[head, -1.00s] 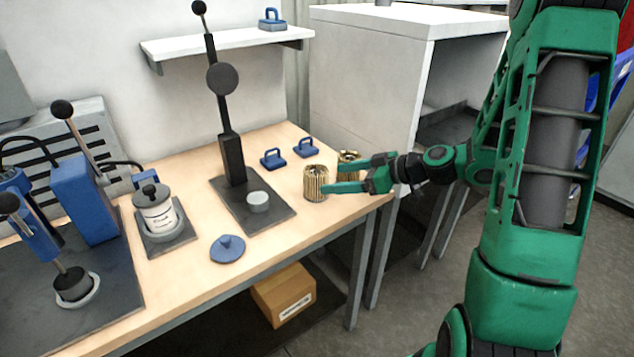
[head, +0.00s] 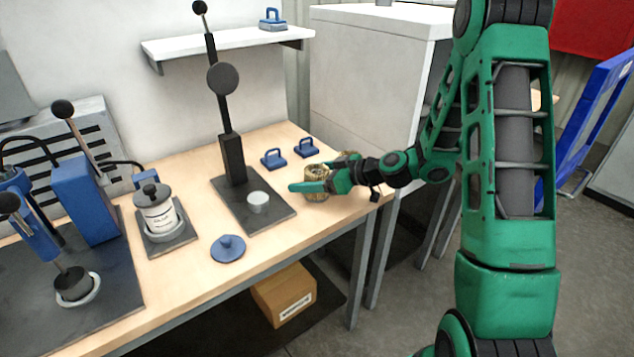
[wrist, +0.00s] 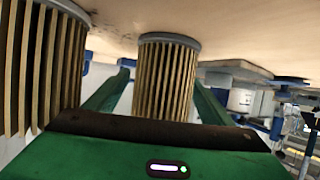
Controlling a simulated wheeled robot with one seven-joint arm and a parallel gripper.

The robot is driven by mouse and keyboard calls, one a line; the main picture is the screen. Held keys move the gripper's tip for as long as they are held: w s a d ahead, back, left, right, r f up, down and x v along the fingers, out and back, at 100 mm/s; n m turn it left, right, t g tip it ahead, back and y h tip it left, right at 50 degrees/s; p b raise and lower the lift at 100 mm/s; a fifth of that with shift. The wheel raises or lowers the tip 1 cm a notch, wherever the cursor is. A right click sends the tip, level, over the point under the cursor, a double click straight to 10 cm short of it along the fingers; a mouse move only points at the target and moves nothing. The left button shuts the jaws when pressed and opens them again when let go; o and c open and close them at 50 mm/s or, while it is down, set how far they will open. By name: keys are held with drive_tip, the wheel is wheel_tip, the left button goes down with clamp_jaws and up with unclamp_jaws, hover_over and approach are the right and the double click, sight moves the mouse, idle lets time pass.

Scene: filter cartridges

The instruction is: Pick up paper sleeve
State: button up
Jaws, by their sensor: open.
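Two pleated tan paper sleeves stand near the right end of the bench. In the wrist view, one paper sleeve (wrist: 165,78) with a grey end cap is between the two green fingers of my gripper (wrist: 160,80), with the jaws apart. In the head view, my gripper (head: 312,174) reaches in from the right at the sleeve, and a finger covers much of that sleeve (head: 317,198). The second sleeve (wrist: 42,65) is close by on the left in the wrist view, outside the fingers. In the head view it is mostly hidden behind my gripper.
Two blue handled blocks (head: 273,159) (head: 306,148) sit behind the sleeves. A blue knobbed disc (head: 228,248) lies near the front edge. A white cabinet (head: 370,80) rises behind.

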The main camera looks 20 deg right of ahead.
drive_tip(key=shift+w+a+f, duration=0.15)
drive_tip(key=shift+w+a, duration=0.1)
drive_tip(key=shift+a, duration=0.05)
drive_tip(key=shift+c, duration=0.2)
drive_tip(key=c, duration=1.1)
